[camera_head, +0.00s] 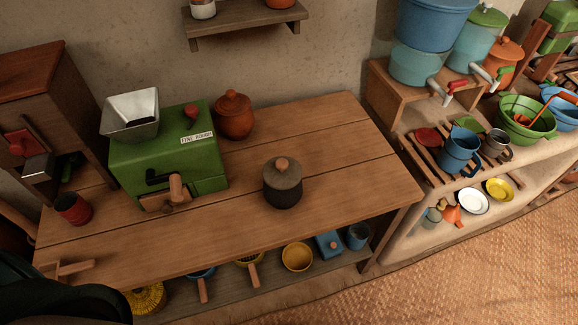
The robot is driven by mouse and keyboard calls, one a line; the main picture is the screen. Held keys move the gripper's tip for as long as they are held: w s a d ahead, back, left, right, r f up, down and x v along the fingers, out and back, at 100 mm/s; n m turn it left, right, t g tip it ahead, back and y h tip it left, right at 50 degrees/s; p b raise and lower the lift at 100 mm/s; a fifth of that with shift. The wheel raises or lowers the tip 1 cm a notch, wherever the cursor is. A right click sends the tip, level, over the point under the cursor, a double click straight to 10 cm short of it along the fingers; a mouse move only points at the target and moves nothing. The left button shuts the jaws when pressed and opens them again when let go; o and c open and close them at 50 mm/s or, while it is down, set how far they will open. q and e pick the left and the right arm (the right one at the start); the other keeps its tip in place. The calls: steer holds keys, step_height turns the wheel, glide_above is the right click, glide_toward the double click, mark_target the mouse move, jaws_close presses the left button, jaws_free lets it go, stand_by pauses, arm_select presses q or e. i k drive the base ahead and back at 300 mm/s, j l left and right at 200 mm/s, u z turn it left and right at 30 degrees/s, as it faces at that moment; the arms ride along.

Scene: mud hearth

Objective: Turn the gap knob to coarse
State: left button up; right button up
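The green grinder (160,165) stands on the left part of the wooden table, with a pale metal hopper (131,116) on top. The gap knob (191,111) is small and red, on the grinder's top at the back right. A white label (197,137) lies in front of it; its small letters seem to read fine at the left and coarse at the right. I cannot tell which way the knob points. A crank with a wooden handle (176,187) is on the grinder's front. Neither of my grippers shows; a dark part of mine fills the lower left corner.
A lidded clay pot (234,117) stands right behind the grinder, and a dark jar with a wooden lid (283,183) to its right. A red cup (73,208) stands left of it. The table (350,150) is clear on the right. A shelf (247,24) hangs above.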

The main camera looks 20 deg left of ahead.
mark_target(191, 110)
steer(key=u, duration=1.35)
